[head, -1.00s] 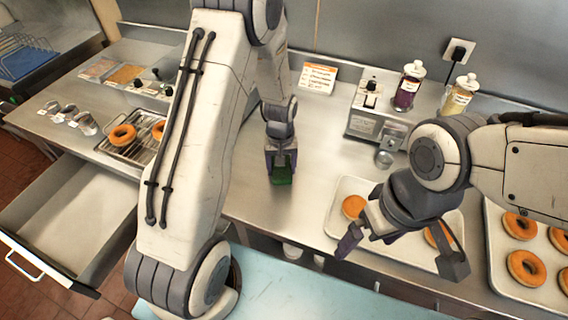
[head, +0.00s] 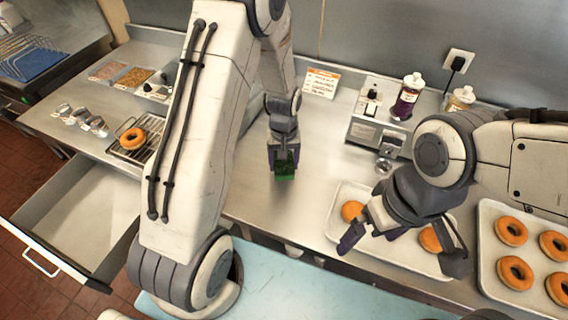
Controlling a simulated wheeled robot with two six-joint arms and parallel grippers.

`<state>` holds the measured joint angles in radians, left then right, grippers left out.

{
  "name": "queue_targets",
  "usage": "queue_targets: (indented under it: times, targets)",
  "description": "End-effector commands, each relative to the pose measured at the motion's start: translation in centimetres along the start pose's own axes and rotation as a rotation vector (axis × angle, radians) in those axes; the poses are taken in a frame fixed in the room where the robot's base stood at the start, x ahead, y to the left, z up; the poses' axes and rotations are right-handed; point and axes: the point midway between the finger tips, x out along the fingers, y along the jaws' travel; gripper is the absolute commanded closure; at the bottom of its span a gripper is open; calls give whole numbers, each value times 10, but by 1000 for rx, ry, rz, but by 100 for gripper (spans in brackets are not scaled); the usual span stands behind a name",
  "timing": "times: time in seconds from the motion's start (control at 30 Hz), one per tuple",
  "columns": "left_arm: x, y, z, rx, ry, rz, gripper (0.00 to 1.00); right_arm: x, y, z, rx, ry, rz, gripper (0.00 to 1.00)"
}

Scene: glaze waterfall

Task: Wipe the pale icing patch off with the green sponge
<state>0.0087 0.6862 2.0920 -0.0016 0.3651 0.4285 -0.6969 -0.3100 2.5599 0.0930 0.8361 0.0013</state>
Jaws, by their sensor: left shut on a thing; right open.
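My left gripper (head: 284,158) is shut on the green sponge (head: 285,172), low over the steel counter (head: 310,190) in the middle of the view. The sponge seems to be at the counter surface, but I cannot tell whether it touches. I cannot make out the pale icing patch; the sponge, gripper or my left arm may hide it. My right gripper (head: 403,250) is open and empty above a tray with doughnuts.
The doughnut tray (head: 338,222) lies right of the sponge, another tray (head: 488,270) at far right. A machine (head: 375,130) with jars stands behind. At left are a wire rack (head: 125,152) with a doughnut and an open drawer (head: 85,215). Counter around the sponge is clear.

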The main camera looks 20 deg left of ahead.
Motion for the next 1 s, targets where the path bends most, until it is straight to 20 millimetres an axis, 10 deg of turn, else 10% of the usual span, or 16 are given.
queue_targets:
  times: [1.0]
  targets:
    - [-30, 0, -1, -1, 2, 1, 80, -25, -2, -1, 0, 0, 0, 0]
